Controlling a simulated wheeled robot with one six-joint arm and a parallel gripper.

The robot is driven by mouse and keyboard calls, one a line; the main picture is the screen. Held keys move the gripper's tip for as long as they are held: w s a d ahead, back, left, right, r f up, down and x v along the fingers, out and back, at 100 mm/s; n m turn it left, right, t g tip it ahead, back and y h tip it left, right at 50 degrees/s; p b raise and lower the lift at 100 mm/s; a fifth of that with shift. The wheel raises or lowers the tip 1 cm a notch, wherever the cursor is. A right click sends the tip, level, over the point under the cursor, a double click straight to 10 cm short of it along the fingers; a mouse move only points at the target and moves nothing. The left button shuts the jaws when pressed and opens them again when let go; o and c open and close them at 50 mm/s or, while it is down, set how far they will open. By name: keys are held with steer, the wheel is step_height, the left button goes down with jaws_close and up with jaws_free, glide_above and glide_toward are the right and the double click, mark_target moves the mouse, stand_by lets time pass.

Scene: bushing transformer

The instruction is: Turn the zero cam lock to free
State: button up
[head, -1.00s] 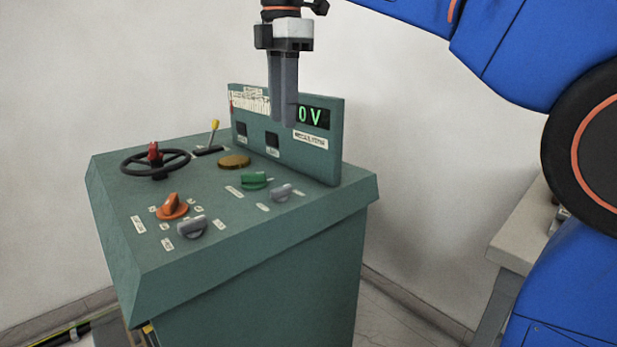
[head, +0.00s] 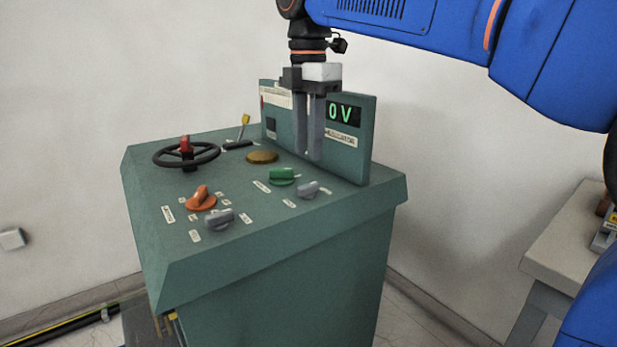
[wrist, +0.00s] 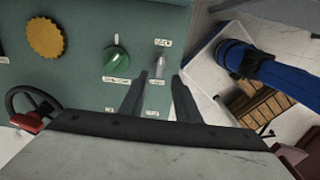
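The console's top panel (head: 240,235) carries several knobs; I cannot read which label names the zero cam lock. A small grey knob (head: 308,189) sits at the right, beside a green knob (head: 282,176). Another grey knob (head: 219,218) is at the front, next to an orange knob (head: 201,198). My gripper (head: 308,158) points down above the right part of the panel, fingers apart and empty. In the wrist view, the small grey knob (wrist: 160,65) appears just beyond the gap between my fingertips (wrist: 160,80), apart from them; the green knob (wrist: 117,60) is left of it.
An upright panel with a green "0V" display (head: 340,113) stands close behind my gripper. A black handwheel (head: 187,154) with a red part, a yellow-tipped lever (head: 243,130) and a brass-coloured disc (head: 262,157) are farther left. A pale table (head: 565,245) stands at the right.

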mark_target(308, 185)
step_height(308, 185, down, 8)
steer(key=shift+r, duration=0.1)
steer(key=shift+c, duration=0.6)
jaws_close()
